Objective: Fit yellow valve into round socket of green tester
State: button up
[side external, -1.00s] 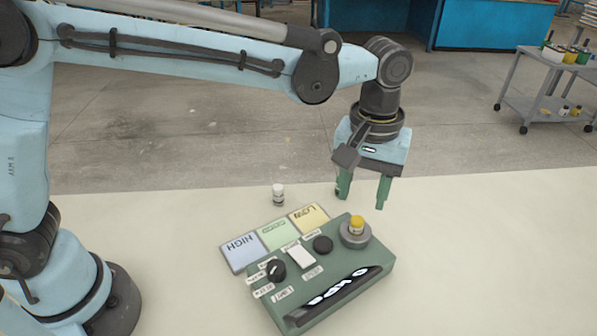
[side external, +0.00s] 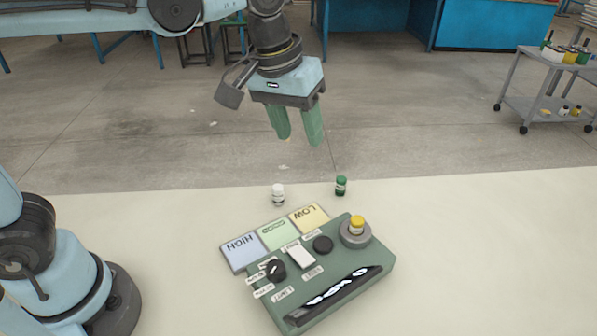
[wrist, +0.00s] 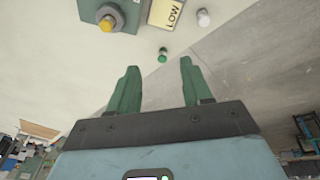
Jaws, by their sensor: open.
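The yellow valve (side external: 357,224) stands upright in the round grey socket (side external: 355,239) at the right end of the green tester (side external: 330,290). It also shows at the top of the wrist view (wrist: 106,24), seated in the socket. My gripper (side external: 297,138) is open and empty, raised well above the table's far edge and away from the tester. Its two green fingers (wrist: 157,90) are spread apart in the wrist view with nothing between them.
A green-capped valve (side external: 341,186) and a white valve (side external: 278,194) stand on the table behind the tester. Pads marked HIGH (side external: 241,251), a green one (side external: 279,235) and LOW (side external: 309,217) lie along the tester's back edge. The table's front right is clear.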

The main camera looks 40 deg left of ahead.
jog(key=s+a+f+m+t, duration=0.1)
jog(key=s+a+f+t, duration=0.1)
jog(key=a, duration=0.4)
jog(key=s+a+f+m+t+y, duration=0.1)
jog(key=s+a+f+t, duration=0.1)
jog(key=s+a+f, duration=0.2)
jog(key=shift+s+a+f, duration=0.25)
jog(key=shift+s+a, duration=0.65)
jog(key=shift+a, duration=0.3)
